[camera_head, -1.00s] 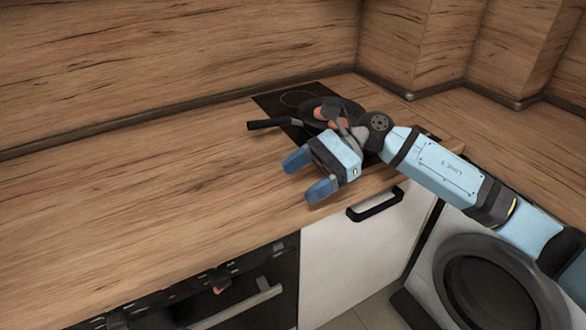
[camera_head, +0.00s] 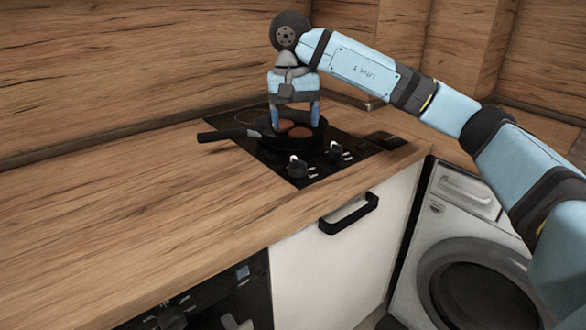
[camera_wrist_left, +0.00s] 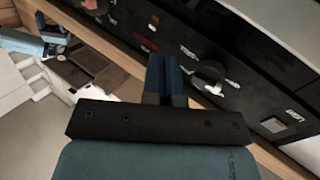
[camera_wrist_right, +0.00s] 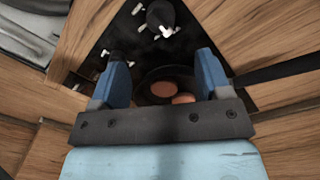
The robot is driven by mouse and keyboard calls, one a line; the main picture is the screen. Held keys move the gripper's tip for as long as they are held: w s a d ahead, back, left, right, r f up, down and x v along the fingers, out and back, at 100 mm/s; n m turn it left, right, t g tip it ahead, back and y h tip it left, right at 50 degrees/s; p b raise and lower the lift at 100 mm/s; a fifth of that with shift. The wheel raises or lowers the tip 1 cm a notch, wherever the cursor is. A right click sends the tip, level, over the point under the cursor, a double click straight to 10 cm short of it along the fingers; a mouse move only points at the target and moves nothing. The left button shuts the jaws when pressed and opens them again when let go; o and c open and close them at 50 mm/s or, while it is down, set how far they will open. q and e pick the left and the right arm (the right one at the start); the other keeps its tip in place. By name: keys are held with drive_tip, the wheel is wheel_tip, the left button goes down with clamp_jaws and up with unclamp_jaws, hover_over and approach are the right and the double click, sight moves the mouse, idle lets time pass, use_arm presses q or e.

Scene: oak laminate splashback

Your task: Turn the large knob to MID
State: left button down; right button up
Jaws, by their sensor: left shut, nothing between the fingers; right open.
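Two dark knobs stand on the black hob (camera_head: 298,183): a front knob (camera_head: 297,168) and another knob (camera_head: 335,151) to its right. The front one looks slightly bigger; their settings are too small to read. A knob also shows near the right wrist view's top (camera_wrist_right: 160,16), beyond my fingers. My right gripper (camera_head: 296,121) is open, pointing down over the frying pan, behind the hob knobs, with nothing between its fingers. My left gripper (camera_wrist_left: 166,62) is shut and empty, near the oven panel, where a dark knob (camera_wrist_left: 209,76) sits right of the fingers.
A black frying pan (camera_head: 262,142) with brown round food sits on the hob, its handle (camera_head: 228,134) pointing left over the counter (camera_head: 130,210). The counter left of it is clear. A wooden splashback (camera_head: 150,60) stands behind. A white washing machine (camera_head: 455,225) is at the right.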

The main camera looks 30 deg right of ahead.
sight(297, 160)
wheel_tip(297, 160, down, 6)
drive_tip(key=shift+s+d+f+b, duration=0.1)
drive_tip(key=shift+d+f+b, duration=0.1)
drive_tip(key=shift+b, duration=0.75)
wheel_tip(297, 160, down, 3)
drive_tip(key=shift+f+b, duration=0.2)
drive_tip(key=shift+b, duration=0.2)
use_arm(q)
drive_tip(key=r, duration=0.1)
drive_tip(key=d+h, duration=0.1)
drive_tip(key=r+t, duration=0.1)
drive_tip(key=shift+s+d+r+h, duration=0.15)
drive_tip(key=shift+d+r+h, duration=0.1)
drive_tip(key=shift+r+h, duration=0.1)
use_arm(e)
drive_tip(key=shift+f, duration=0.4)
drive_tip(key=c, duration=0.9)
